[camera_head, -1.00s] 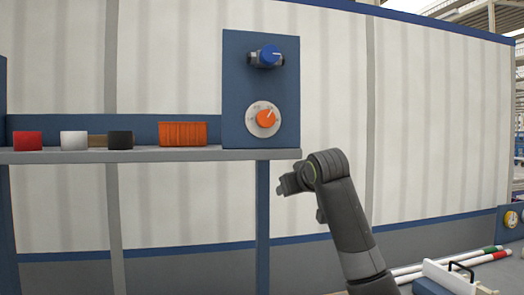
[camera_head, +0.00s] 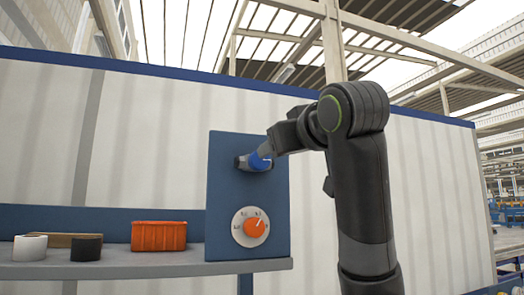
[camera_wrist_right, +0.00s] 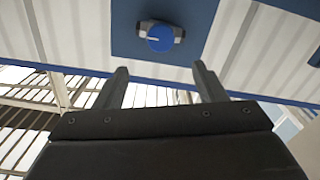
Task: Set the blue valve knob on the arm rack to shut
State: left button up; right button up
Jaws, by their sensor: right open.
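The blue valve knob (camera_head: 259,160) sits on a grey pipe fitting, high on the blue panel (camera_head: 222,210). In the head view my right gripper (camera_head: 268,152) reaches it from the right and partly covers it. In the right wrist view the knob (camera_wrist_right: 160,38) shows whole, with a white mark running toward the left. My right gripper (camera_wrist_right: 159,76) is open there, its two fingers spread apart. The knob lies beyond the fingertips, in line with the gap, with nothing between the fingers. My left gripper is out of view.
An orange dial (camera_head: 254,227) on a white scale sits below the knob. A grey shelf (camera_head: 170,262) holds an orange bin (camera_head: 159,236), a black roll (camera_head: 86,248) and a white roll (camera_head: 30,247).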

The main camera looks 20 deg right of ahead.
aim_at(261, 159)
jog(key=w+p, duration=0.2)
jog(key=w, duration=0.2)
jog(key=w+p, duration=0.2)
jog(key=w, duration=0.2)
jog(key=w+p, duration=0.2)
jog(key=w, duration=0.3)
jog(key=shift+a+p, duration=0.3)
jog(key=shift+p, duration=0.05)
jog(key=shift+s, duration=0.1)
jog(key=shift+c, duration=0.2)
jog(key=c, duration=0.9)
